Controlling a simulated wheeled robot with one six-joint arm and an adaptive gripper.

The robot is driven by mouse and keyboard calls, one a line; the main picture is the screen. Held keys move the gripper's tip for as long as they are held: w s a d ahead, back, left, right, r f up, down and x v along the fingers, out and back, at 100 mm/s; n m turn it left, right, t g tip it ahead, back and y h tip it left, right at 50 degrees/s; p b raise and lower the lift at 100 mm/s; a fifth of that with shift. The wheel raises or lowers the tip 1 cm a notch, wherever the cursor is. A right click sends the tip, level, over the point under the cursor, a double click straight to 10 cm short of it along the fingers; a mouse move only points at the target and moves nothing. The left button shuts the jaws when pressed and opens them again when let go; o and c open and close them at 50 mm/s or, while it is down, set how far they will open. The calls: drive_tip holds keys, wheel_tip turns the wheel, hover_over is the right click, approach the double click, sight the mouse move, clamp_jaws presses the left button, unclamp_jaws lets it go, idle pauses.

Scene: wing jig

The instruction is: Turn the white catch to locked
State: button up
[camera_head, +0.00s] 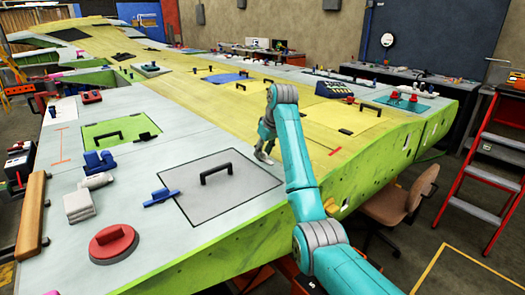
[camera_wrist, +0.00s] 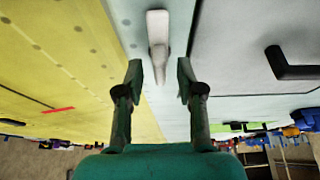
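The white catch (camera_wrist: 158,32) shows at the top middle of the wrist view. It is a long pale piece with a wider block at its upper end, on a light grey strip between the yellow skin and a grey panel. My gripper (camera_wrist: 159,75) is open, its two fingers apart with nothing between them. The catch's narrow end lies just beyond the fingertips, about in line with the gap. In the head view my gripper (camera_head: 264,152) is low over the wing, right of the grey panel.
The grey panel (camera_head: 232,198) with a black handle (camera_head: 216,172) lies left of my gripper; the handle also shows in the wrist view (camera_wrist: 290,66). A blue catch (camera_head: 161,197) and a red round piece (camera_head: 113,243) sit farther left. The yellow skin near my arm is mostly clear.

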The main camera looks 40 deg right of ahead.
clamp_jaws()
drive_tip(key=shift+m, duration=0.4)
drive_tip(key=m+h, duration=0.1)
drive_tip(key=m, duration=0.3)
drive_tip(key=shift+a+g+h, duration=0.2)
drive_tip(key=shift+g+h, duration=0.1)
drive_tip(key=shift+h, duration=0.1)
drive_tip(key=m, duration=0.2)
drive_tip(key=m+h, duration=0.1)
drive_tip(key=m, duration=0.1)
drive_tip(key=shift+w+a+g+h, duration=0.15)
drive_tip(key=shift+g+h, duration=0.15)
drive_tip(key=shift+g, duration=0.1)
drive_tip(key=m+g, duration=0.1)
drive_tip(key=m, duration=0.4)
drive_tip(key=shift+w+h, duration=0.1)
drive_tip(key=shift+h, duration=0.3)
drive_tip(key=m+g, duration=0.2)
drive_tip(key=m, duration=0.2)
drive_tip(key=shift+w+a, duration=0.1)
drive_tip(key=shift+w, duration=0.05)
